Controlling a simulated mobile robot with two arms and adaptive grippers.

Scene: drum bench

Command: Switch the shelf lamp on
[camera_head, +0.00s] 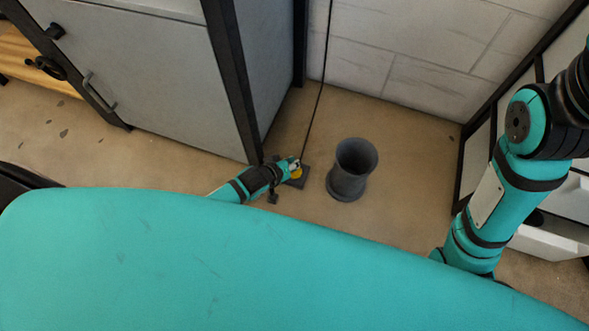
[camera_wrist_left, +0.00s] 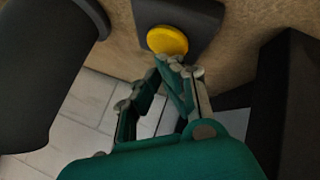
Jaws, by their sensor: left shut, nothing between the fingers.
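A round yellow button (camera_wrist_left: 167,40) sits on a dark base plate (camera_wrist_left: 205,17), seen in the left wrist view. In the head view the plate (camera_head: 303,181) lies on the floor beside the cabinet, with a thin dark cable (camera_head: 318,100) running up from it. My left gripper (camera_head: 294,164) is shut and empty, its fingertips at the yellow button and partly covering it. In the wrist view the fingertips (camera_wrist_left: 172,65) overlap the button's near edge; I cannot tell whether they touch it. The lamp itself does not show. My right gripper is out of view.
A dark grey bin (camera_head: 349,178) stands on the floor just right of the plate. A grey cabinet (camera_head: 140,60) with black edges stands to the left. A pale block wall (camera_head: 430,60) closes the back. Bare floor lies right of the bin.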

